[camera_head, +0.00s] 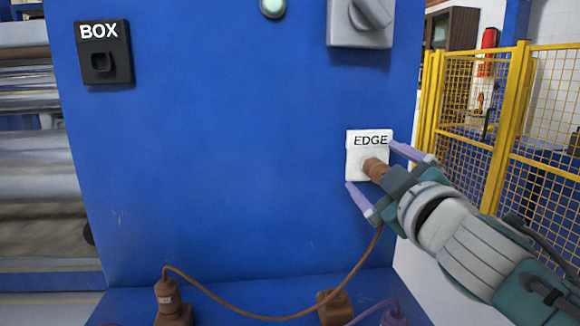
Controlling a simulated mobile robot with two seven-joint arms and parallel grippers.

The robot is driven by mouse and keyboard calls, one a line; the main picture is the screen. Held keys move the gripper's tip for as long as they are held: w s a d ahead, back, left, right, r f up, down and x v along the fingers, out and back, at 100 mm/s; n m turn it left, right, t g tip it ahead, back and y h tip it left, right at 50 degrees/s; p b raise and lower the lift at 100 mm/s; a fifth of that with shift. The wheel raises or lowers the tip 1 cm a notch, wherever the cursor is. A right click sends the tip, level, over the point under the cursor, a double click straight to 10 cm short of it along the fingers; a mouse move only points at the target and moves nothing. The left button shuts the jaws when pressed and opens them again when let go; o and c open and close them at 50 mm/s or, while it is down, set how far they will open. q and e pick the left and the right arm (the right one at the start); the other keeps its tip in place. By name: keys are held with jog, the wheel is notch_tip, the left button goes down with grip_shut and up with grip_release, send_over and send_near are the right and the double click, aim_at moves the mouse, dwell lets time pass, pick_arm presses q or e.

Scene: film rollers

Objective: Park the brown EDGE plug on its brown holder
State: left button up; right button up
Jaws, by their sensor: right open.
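The brown EDGE plug (374,168) sits in the white socket marked EDGE (369,140) on the blue panel. My right gripper (371,164) is open, with one purple finger above and one below the plug; I cannot tell whether they touch it. A brown cable (270,315) hangs below the gripper and runs left to a second brown plug (167,291) with a small label, standing upright in a brown base on the blue ledge. Another brown holder (334,306) stands on the ledge below the socket and looks empty. My left gripper is not in view.
A black socket marked BOX (103,55) is on the panel's upper left. A grey switch box (360,22) and a green button (272,7) are above. A purple plug and cable (393,315) are at the bottom right. A yellow mesh fence (508,130) stands at right.

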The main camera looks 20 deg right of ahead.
jog(key=v, duration=0.9)
jog(key=shift+s, duration=0.4)
